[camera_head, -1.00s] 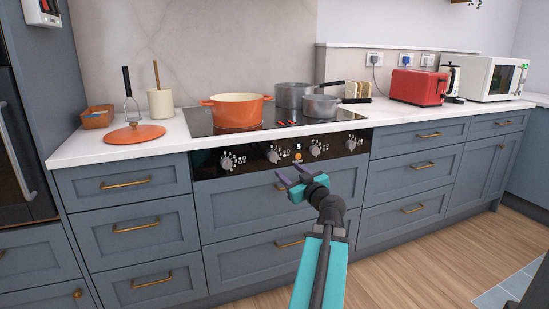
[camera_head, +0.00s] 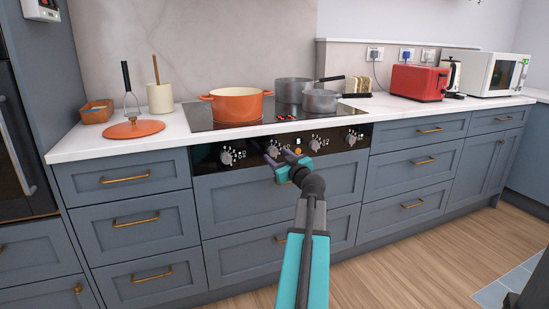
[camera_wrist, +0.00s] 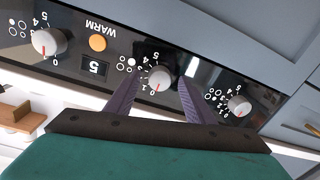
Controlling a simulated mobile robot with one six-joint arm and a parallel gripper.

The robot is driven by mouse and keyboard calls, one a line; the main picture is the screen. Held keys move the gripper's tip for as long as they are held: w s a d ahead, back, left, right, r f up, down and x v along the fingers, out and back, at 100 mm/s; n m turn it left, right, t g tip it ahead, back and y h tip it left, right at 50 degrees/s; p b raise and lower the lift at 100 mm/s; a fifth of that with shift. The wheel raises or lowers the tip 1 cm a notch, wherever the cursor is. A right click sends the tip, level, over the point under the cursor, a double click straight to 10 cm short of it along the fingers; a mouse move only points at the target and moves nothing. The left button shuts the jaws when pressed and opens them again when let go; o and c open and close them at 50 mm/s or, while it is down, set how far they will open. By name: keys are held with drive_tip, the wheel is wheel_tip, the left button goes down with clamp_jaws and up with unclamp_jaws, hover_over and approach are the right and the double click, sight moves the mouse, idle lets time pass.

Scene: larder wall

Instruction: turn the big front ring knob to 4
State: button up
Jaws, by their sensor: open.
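My gripper (camera_head: 279,157) is open in front of the hob's control panel, at the second knob from the left (camera_head: 273,148). In the wrist view, this grey knob (camera_wrist: 160,78) shows between the two purple fingers, which are apart; I cannot tell whether they touch it. Its red mark points to the 0 of its printed scale. Another knob (camera_wrist: 48,41) lies on the left and a third knob (camera_wrist: 238,105) on the right, both with red marks near 0. I cannot read clearly from the small ring icons which knob is the big front ring's.
A display reading 5 (camera_wrist: 94,68) and an orange WARM button (camera_wrist: 97,43) sit beside the knob. An orange pot (camera_head: 237,106) and grey pans (camera_head: 319,101) stand on the hob above. Blue drawers (camera_head: 265,197) lie below the panel.

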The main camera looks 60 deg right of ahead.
drive_tip(key=shift+w+d, duration=0.4)
drive_tip(key=shift+w, duration=0.2)
drive_tip(key=c, duration=1.1)
drive_tip(key=shift+a+f, duration=0.1)
drive_tip(key=shift+a, duration=0.2)
drive_tip(key=shift+d, duration=0.2)
